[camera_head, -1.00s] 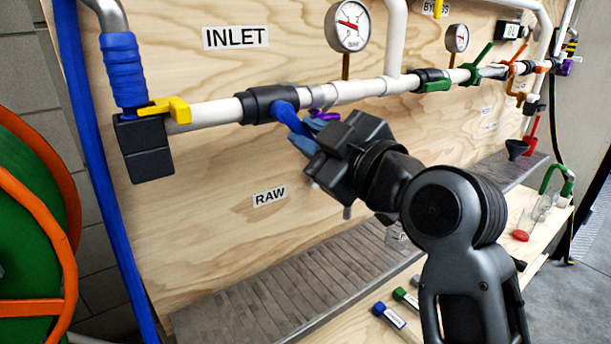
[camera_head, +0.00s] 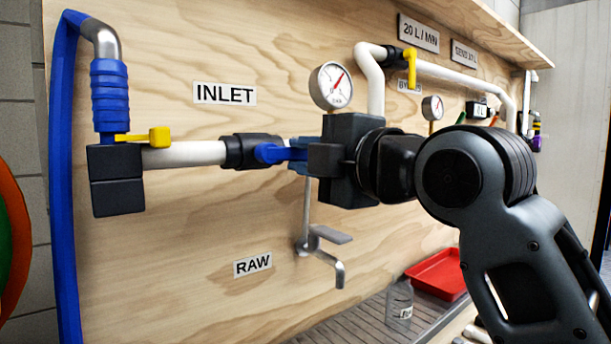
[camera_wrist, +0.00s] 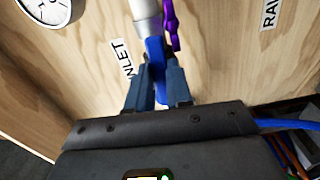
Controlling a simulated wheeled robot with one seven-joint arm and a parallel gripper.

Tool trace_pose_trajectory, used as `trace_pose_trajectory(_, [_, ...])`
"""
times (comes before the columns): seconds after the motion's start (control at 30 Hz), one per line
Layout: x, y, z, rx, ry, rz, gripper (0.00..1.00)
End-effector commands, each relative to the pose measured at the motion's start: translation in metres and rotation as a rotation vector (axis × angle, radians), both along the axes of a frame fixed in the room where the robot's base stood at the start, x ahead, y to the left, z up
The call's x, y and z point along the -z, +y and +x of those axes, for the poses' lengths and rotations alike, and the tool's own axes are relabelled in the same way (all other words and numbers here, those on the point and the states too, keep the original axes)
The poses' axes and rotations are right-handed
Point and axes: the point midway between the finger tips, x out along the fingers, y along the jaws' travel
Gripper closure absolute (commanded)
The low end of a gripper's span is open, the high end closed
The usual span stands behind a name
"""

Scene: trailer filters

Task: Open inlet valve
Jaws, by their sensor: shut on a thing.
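The INLET label (camera_head: 224,94) is on the plywood board above a white pipe (camera_head: 185,154). Below and right of it is a black valve body (camera_head: 246,151) with a blue lever handle (camera_head: 270,154). My gripper (camera_head: 296,156) is shut on this handle, which points right from the valve body, roughly level with the pipe. In the wrist view the blue handle (camera_wrist: 155,52) sits between the two blue-grey fingers of my gripper (camera_wrist: 157,68). The gripper body hides the pipe right of the valve. A yellow handle (camera_head: 150,137) lies along the pipe's left end.
A purple handle (camera_wrist: 170,22) is close beside the fingers in the wrist view. A pressure gauge (camera_head: 331,86) stands just above my gripper. A metal spout (camera_head: 320,245) hangs below it, near the RAW label (camera_head: 253,265). A red tray (camera_head: 437,274) is at lower right.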

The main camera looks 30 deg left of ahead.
Motion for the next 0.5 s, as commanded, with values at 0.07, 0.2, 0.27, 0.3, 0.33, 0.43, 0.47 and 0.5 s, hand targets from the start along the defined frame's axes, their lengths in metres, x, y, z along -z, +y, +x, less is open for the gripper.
trace_pose_trajectory(0.07, [0.0018,0.0005,-0.0005,-0.001,-0.028,-0.016,1.0])
trace_pose_trajectory(0.2, [0.0001,0.0006,-0.0005,-0.002,-0.059,-0.028,1.0])
trace_pose_trajectory(0.27, [-0.0005,0.0007,-0.0007,-0.002,-0.067,-0.032,1.0])
trace_pose_trajectory(0.3, [-0.0008,0.0007,-0.0007,-0.002,-0.07,-0.034,1.0])
trace_pose_trajectory(0.33, [-0.001,0.0008,-0.0007,-0.002,-0.072,-0.035,1.0])
trace_pose_trajectory(0.43, [-0.0014,0.0009,-0.0008,-0.002,-0.077,-0.037,1.0])
trace_pose_trajectory(0.47, [-0.0015,0.0009,-0.0009,-0.002,-0.077,-0.036,1.0])
trace_pose_trajectory(0.5, [-0.0016,0.0009,-0.0009,-0.002,-0.078,-0.037,1.0])
